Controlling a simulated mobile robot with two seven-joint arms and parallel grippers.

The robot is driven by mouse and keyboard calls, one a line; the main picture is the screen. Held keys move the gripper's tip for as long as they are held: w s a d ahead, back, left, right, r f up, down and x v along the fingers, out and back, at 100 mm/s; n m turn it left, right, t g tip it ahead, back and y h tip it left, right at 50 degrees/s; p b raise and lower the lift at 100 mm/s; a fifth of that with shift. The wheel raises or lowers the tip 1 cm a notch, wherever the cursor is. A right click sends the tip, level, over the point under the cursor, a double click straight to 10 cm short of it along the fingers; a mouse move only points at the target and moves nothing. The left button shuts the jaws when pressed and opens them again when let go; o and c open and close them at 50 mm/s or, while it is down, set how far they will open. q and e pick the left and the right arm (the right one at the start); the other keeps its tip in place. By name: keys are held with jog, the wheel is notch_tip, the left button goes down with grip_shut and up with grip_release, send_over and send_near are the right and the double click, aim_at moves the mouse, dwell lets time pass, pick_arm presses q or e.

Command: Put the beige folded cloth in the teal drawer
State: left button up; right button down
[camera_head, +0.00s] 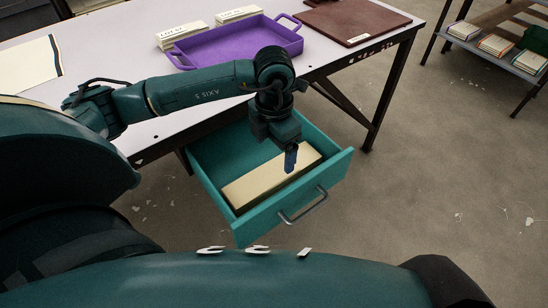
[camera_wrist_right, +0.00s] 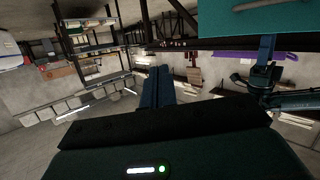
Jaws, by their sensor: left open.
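The beige folded cloth (camera_head: 262,180), a flat long block, lies inside the open teal drawer (camera_head: 318,183), along its front side. My left gripper (camera_head: 290,160) points down over the right part of the cloth; it is open, and I cannot tell whether its tips touch the cloth. In the right wrist view, part of the teal drawer (camera_wrist_right: 285,20) shows at the top right and my left gripper (camera_wrist_right: 266,48) below it. My right gripper (camera_wrist_right: 159,72) shows its two blue fingers side by side, shut with nothing between them.
The drawer hangs under a white table (camera_head: 345,52). On the table are a purple tray (camera_head: 235,45), stacks of cream cloths (camera_head: 181,35), a brown board (camera_head: 355,20) and a cream sheet (camera_head: 28,62). A shelf with small stacks (camera_head: 497,45) stands at the back right.

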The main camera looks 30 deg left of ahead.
pick_arm(q)
jog(key=shift+r, duration=1.55)
pick_arm(e)
jog(key=shift+s+g, duration=0.15)
jog(key=shift+g, duration=0.15)
pick_arm(q)
jog(key=shift+r+p, duration=0.1)
jog(key=shift+p, duration=0.25)
